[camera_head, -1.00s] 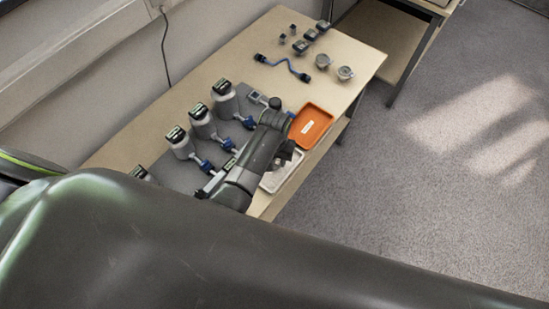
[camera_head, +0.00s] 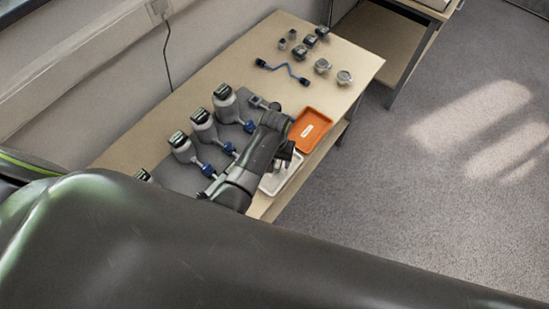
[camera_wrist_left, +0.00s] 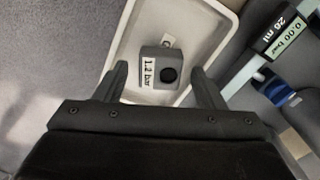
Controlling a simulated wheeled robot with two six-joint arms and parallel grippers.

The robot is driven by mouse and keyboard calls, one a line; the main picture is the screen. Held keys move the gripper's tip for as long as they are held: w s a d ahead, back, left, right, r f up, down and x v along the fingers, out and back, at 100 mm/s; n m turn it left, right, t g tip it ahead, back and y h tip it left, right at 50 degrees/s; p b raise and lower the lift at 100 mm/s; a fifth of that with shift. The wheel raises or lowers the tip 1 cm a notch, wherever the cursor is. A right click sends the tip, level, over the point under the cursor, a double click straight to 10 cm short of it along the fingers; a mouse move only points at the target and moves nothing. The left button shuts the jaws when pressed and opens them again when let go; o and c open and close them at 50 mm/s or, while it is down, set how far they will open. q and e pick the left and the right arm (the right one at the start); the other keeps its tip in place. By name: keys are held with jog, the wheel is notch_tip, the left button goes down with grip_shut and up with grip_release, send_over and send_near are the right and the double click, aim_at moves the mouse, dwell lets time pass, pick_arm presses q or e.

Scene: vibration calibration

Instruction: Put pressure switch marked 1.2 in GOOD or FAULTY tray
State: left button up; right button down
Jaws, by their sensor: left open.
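The pressure switch (camera_wrist_left: 160,68), a grey block with a round dark port and a "1.2 bar" label, is at the white tray (camera_wrist_left: 200,22) in the left wrist view. It appears to rest on the tray floor and partly covers a tray label, of which a "G" shows. My left gripper (camera_wrist_left: 159,80) is open, its fingers on either side of the switch with gaps visible. In the head view my left gripper (camera_head: 286,155) is over the white tray (camera_head: 274,188). An orange tray (camera_head: 311,128) lies beside it. My right gripper is not in view.
Several grey bottle-like units with displays, such as this one (camera_head: 225,103), stand on a grey mat left of my arm. A blue cable (camera_head: 285,70), two round gauges (camera_head: 322,66) and small dark parts lie at the table's far end.

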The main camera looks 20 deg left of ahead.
pick_arm(q)
notch_tip(320, 180, up, 7)
jog(key=p, duration=0.7)
jog(key=shift+r, duration=1.45)
